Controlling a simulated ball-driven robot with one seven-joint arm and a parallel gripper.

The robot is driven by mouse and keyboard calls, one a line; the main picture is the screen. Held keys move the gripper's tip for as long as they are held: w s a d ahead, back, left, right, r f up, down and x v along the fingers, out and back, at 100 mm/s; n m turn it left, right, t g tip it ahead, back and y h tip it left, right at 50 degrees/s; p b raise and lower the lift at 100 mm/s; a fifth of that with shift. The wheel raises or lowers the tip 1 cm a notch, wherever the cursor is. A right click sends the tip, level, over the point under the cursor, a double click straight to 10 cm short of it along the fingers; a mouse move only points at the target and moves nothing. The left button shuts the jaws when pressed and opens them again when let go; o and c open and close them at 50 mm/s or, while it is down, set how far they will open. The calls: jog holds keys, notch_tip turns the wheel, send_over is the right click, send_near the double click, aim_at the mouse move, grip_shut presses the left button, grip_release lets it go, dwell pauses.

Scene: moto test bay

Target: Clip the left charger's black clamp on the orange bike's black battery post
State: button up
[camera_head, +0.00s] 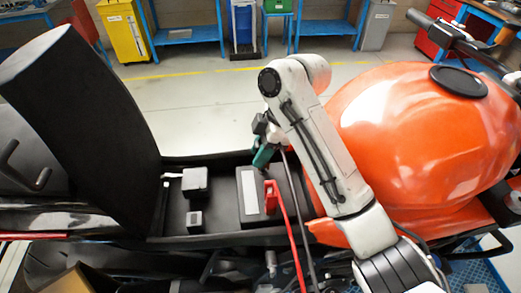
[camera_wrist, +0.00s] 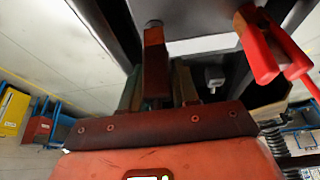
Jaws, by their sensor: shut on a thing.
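The orange bike (camera_head: 420,150) has its seat tipped up and a dark battery (camera_head: 248,215) with a pale label in the open bay. A red clamp (camera_head: 271,198) grips the battery's near right side; it also shows in the wrist view (camera_wrist: 262,45). My gripper (camera_head: 264,154) is over the battery's far edge, its green fingers shut on the black clamp (camera_wrist: 155,62). The clamp points toward the battery in the wrist view. In the head view it is mostly hidden by my fingers.
A black cable (camera_head: 304,220) and a red cable (camera_head: 289,235) run down beside my arm. Small grey boxes (camera_head: 195,182) sit in the bay left of the battery. The raised seat (camera_head: 80,95) stands at left, the orange tank close at right.

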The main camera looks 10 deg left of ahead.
jog(key=shift+f, duration=0.95)
dwell(0.6)
jog(key=o, duration=1.1)
jog(key=shift+s+f, duration=0.15)
jog(key=shift+f, duration=0.05)
jog(key=shift+c, duration=0.2)
jog(key=v, duration=1.2)
jog(key=shift+a, duration=0.2)
